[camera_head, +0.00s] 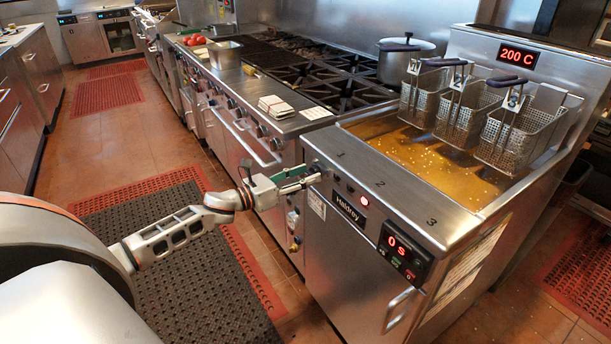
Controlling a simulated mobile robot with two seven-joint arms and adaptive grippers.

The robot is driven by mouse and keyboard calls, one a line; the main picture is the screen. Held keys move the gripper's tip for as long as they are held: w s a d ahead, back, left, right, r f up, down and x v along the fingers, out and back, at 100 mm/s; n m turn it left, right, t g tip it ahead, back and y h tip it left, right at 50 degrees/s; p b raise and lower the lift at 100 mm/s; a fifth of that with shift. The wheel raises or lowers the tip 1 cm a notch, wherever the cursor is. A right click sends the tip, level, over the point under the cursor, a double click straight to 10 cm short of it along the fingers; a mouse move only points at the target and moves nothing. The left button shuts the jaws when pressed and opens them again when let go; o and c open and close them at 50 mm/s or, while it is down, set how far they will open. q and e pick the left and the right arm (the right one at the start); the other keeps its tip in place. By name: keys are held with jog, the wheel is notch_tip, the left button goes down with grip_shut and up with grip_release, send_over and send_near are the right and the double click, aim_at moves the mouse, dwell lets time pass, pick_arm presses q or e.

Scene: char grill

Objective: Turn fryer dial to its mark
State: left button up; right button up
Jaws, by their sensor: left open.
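The fryer (345,245) stands at the right with a sloped front panel numbered 1, 2 and 3. My left gripper (307,177) is open at the left end of this panel, below the number 1. Its fingertips are at a small dark dial (318,167), which they partly cover. I cannot tell whether they touch it, and neither the dial's pointer nor its mark can be made out. A red light (364,201) glows on the panel. My right gripper is not in view.
Several wire baskets (460,107) hang over the oil (430,160). A red display (517,56) reads 200 C, and a timer (403,250) reads 0 s. A range with knobs (262,130) adjoins the fryer at left. The matted floor (190,270) is clear.

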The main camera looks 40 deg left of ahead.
pick_arm(q)
jog(key=shift+w, duration=0.15)
jog(key=shift+d, duration=0.1)
jog(key=c, duration=1.1)
